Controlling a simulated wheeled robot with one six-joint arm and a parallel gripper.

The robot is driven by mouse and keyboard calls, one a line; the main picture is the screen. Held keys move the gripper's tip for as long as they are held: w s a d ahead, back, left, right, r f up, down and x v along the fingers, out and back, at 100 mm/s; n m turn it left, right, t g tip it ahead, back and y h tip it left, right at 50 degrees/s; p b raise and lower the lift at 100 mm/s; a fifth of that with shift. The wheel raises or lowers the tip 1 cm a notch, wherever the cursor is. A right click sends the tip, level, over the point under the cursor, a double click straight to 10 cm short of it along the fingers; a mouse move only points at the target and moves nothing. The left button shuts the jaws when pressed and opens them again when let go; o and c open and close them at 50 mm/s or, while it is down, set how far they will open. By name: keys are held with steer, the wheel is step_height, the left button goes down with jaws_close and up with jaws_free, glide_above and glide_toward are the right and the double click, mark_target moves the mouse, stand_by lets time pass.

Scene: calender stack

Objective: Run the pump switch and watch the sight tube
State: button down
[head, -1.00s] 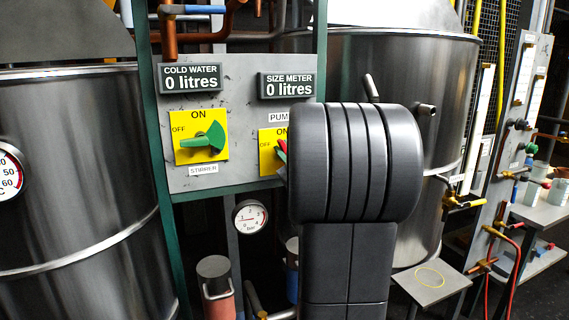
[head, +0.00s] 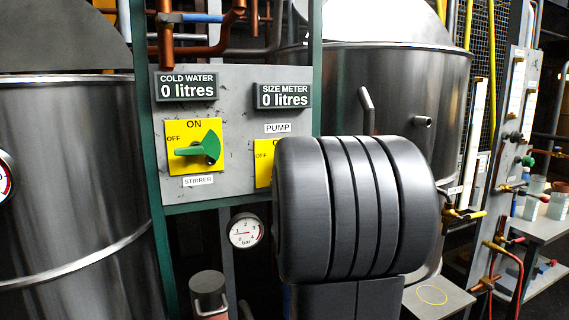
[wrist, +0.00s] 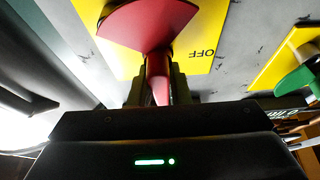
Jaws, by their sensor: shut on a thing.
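In the wrist view, my gripper (wrist: 153,85) is shut on the red handle of the pump switch (wrist: 147,27). The switch sits on a yellow plate (wrist: 195,25); its OFF lettering is upside down, to the right of the handle. The handle points down in this picture; I see no ON lettering here. In the head view my dark wrist hides the switch, and only the left part of its yellow plate (head: 263,165) shows. The size meter (head: 284,95) reads 0 litres. White upright tubes (head: 475,130) stand at the right; I cannot tell which is the sight tube.
The green stirrer switch (head: 199,149) points left, towards OFF. The cold water meter (head: 187,87) reads 0 litres. A bar gauge (head: 245,231) hangs under the grey panel (head: 235,130). Steel vessels (head: 75,180) flank it. Pipes and a small grey table (head: 437,298) stand at right.

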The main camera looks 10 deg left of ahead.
steer(key=shift+f, duration=0.15)
steer(key=c, duration=1.4)
jaws_free()
steer(key=shift+o, duration=0.2)
steer(key=shift+s, duration=0.1)
steer(key=b+v, duration=0.1)
steer(key=v, duration=1.2)
steer(key=shift+s+d+b, duration=0.2)
steer(key=shift+s+b, duration=0.1)
stand_by(4.2)
